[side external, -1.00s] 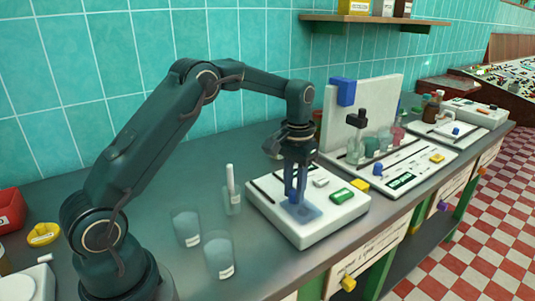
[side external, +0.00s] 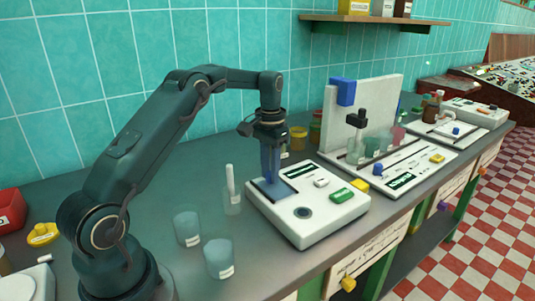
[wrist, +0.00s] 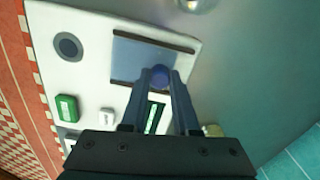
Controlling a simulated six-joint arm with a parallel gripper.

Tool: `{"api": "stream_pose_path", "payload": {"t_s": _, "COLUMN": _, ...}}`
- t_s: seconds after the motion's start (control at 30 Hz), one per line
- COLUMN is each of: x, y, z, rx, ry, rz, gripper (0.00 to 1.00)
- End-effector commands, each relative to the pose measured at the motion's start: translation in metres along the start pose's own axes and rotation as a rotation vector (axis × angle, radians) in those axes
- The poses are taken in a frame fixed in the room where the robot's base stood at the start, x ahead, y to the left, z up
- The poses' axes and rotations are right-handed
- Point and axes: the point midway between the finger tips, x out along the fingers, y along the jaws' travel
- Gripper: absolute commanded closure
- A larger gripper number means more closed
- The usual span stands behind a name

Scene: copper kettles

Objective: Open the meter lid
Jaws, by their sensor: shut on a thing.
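The meter (side external: 338,208) is a white box on the bench with a green button (side external: 342,195). Its lid (side external: 284,187) is a bluish see-through panel at the back left of the top; it also shows in the wrist view (wrist: 133,60). A dark round well (side external: 303,212) lies uncovered in front of the lid; in the wrist view the well (wrist: 68,46) is left of it. My gripper (side external: 270,180) points down over the lid, shut on its round blue knob (wrist: 160,76). The fingers mostly hide the knob in the side view.
Two clear beakers (side external: 187,228) (side external: 218,257) and a tube holder (side external: 232,197) stand left of the meter. A yellow-lidded jar (side external: 298,138) stands behind my gripper. A white panel station (side external: 400,165) is to the right. Bare bench lies in front of the beakers.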

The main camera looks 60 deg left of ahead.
Motion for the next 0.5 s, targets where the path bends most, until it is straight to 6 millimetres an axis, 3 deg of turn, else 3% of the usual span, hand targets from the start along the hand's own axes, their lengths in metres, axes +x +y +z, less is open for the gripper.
{"api": "stream_pose_path", "payload": {"t_s": 0.33, "x": -0.0013, "y": -0.0038, "z": -0.002, "rx": 0.001, "ry": 0.008, "rz": -0.001, "gripper": 1.0}}
{"api": "stream_pose_path", "payload": {"t_s": 0.37, "x": -0.0013, "y": -0.0037, "z": -0.0019, "rx": 0.001, "ry": 0.008, "rz": -0.001, "gripper": 0.6}}
{"api": "stream_pose_path", "payload": {"t_s": 0.4, "x": -0.0013, "y": -0.0037, "z": -0.0018, "rx": 0.001, "ry": 0.008, "rz": -0.001, "gripper": 0.45}}
{"api": "stream_pose_path", "payload": {"t_s": 0.5, "x": -0.001, "y": -0.0036, "z": -0.0015, "rx": 0.001, "ry": 0.006, "rz": -0.001, "gripper": 0.4}}
